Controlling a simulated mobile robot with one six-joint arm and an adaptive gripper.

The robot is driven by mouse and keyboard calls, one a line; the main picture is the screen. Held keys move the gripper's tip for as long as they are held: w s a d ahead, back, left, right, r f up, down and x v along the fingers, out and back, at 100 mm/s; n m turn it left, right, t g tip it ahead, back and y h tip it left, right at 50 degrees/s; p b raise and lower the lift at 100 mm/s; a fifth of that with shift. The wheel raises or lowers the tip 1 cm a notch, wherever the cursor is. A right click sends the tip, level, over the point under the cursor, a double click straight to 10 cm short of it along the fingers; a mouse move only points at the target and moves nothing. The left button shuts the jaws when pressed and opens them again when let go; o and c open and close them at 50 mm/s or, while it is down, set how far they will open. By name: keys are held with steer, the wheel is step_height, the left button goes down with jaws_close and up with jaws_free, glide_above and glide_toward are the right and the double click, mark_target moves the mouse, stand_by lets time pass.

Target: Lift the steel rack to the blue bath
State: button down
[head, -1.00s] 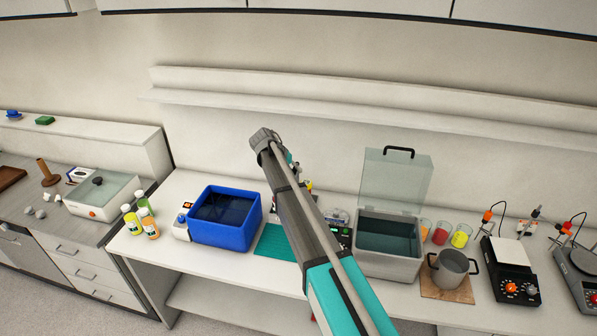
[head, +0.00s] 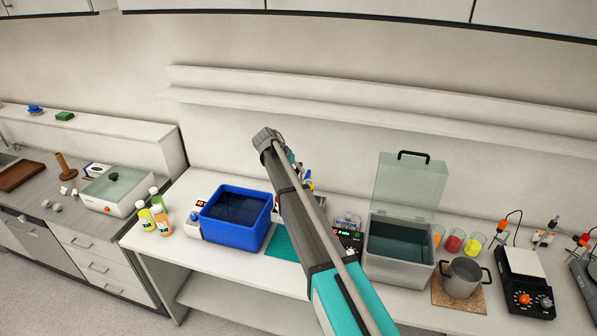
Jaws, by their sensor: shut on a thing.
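The blue bath (head: 228,231) stands on the white bench left of my arm, open at the top with dark liquid inside. A grey bath (head: 393,270) with its clear lid raised stands right of my arm and also holds dark liquid. I cannot make out the steel rack in this view. My gripper is hidden behind my own arm, which rises across the middle of the picture, so its hold and its place relative to the baths do not show.
Juice bottles (head: 160,221) stand left of the blue bath. A teal mat (head: 281,243) lies between the baths, partly behind my arm. A steel pot (head: 462,279), beakers (head: 454,242) and a hotplate (head: 524,284) stand at the right. The long wall shelf (head: 380,108) above is empty.

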steer(key=shift+a, duration=0.15)
steer(key=w+a, duration=0.3)
steer(key=a, duration=1)
steer(key=shift+w, duration=0.35)
stand_by(1.3)
stand_by(0.3)
steer(key=s+d+n, duration=0.1)
steer(key=s+d, duration=0.3)
steer(key=s, duration=0.3)
steer(key=s+d+n+t, duration=0.1)
steer(key=s+d, duration=0.2)
steer(key=s, duration=0.5)
steer(key=shift+s+d+n+y, duration=0.2)
steer(key=shift+d+n+y, duration=0.1)
steer(key=shift+d, duration=0.05)
steer(key=shift+d, duration=0.1)
